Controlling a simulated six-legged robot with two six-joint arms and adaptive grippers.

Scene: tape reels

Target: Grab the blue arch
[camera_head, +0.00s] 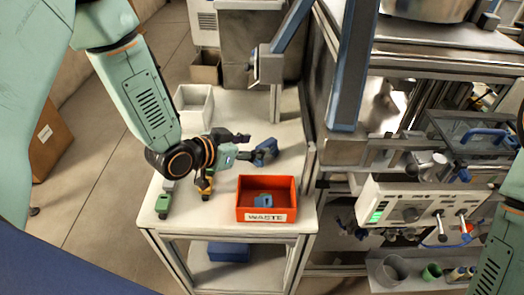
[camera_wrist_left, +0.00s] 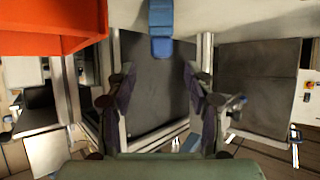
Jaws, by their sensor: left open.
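A blue piece, seemingly the blue arch (camera_head: 265,152), stands on the white table just beyond the fingertips of my left gripper (camera_head: 246,146). In the left wrist view the blue arch (camera_wrist_left: 160,28) is at the top centre, ahead of the gap between the fingers. My left gripper (camera_wrist_left: 162,95) is open and its fingers stand apart with nothing between them. Whether a finger touches the arch cannot be told. Another blue piece (camera_head: 264,200) lies in the orange-red WASTE bin (camera_head: 266,216). My right gripper is not in view.
The WASTE bin also fills the upper left of the left wrist view (camera_wrist_left: 50,28). A white bin (camera_head: 195,119) is at the back. Steel equipment (camera_head: 430,208) borders the table on the right.

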